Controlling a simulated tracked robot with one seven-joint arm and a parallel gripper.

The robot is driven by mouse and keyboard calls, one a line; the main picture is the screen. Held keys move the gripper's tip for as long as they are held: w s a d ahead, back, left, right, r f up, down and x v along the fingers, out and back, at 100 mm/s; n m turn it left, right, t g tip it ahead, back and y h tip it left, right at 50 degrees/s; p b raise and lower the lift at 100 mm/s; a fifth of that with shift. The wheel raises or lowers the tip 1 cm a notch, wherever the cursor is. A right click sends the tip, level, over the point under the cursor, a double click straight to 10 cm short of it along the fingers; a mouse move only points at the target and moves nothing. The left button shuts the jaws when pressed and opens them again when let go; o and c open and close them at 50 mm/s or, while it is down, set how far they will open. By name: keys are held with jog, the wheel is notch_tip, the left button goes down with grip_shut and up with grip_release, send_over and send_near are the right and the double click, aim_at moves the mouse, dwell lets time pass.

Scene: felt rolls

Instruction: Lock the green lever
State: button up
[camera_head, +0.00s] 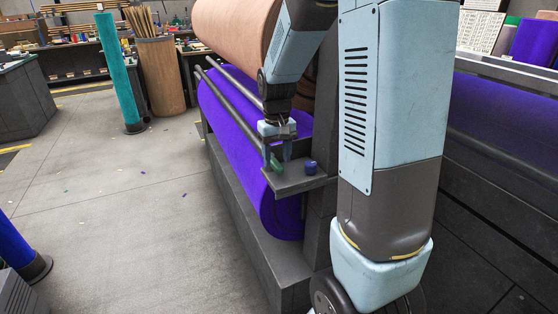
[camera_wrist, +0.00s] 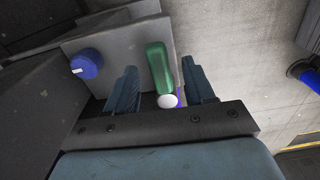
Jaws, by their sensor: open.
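The green lever (camera_wrist: 159,67) shows in the wrist view as a rounded green bar with a white round end, on a grey bracket plate (camera_wrist: 110,45). In the head view the green lever (camera_head: 276,163) shows small at the left end of the grey bracket. My gripper (camera_wrist: 162,88) is open, with one blue finger on each side of the lever. The lever lies between the fingers, nearer the right one. I cannot tell whether either finger touches it. My gripper (camera_head: 277,151) is just above the bracket in the head view.
A blue knob (camera_wrist: 86,64) with a white mark sits on the same plate, left of the fingers; it also shows in the head view (camera_head: 310,167). A large purple roll (camera_head: 230,125) and dark rails (camera_head: 235,85) lie beside my gripper. The floor (camera_head: 140,210) at left is mostly clear.

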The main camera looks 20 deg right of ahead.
aim_at(277, 164)
notch_tip(277, 164, up, 12)
jog(key=shift+f, duration=0.15)
dwell(0.6)
jog(key=s+a+r+t, duration=0.1)
jog(key=s+r+t, duration=0.1)
jog(key=s, duration=0.8)
jog(key=s+a+r+t, duration=0.2)
jog(key=s+t, duration=0.1)
jog(key=s, duration=0.7)
jog(key=shift+s+r+t, duration=0.3)
jog(key=shift+s+r, duration=0.1)
dwell(1.2)
